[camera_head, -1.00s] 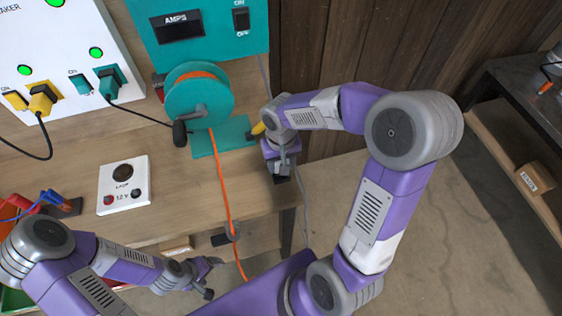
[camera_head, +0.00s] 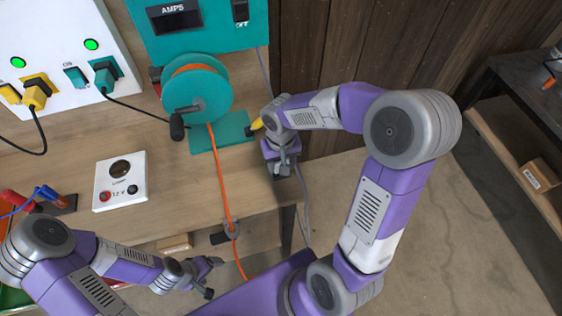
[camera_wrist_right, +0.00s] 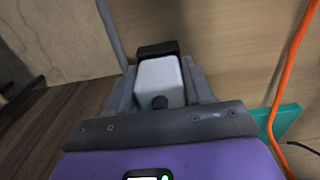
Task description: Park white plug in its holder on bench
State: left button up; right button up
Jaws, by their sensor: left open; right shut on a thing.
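My right gripper (camera_head: 283,168) is over the right end of the wooden bench, beside its edge. In the right wrist view it is shut on the white plug (camera_wrist_right: 160,82), which sits between the two grey fingers. A black block (camera_wrist_right: 158,49) shows just past the plug; I cannot tell whether it is the holder or part of the plug, or whether they touch. In the head view the plug is hidden by the gripper. My left gripper (camera_head: 212,278) is open and empty in front of the bench's front edge.
A teal reel (camera_head: 196,92) with orange cable stands left of my right gripper. A grey cable (camera_head: 304,205) hangs by the bench's right edge.

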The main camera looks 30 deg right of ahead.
jog(key=shift+f, duration=0.3)
jog(key=o, duration=1.3)
jog(key=shift+r, duration=0.1)
notch_tip(320, 180, up, 8)
jog(key=shift+f+p, duration=0.25)
jog(key=shift+p, duration=0.65)
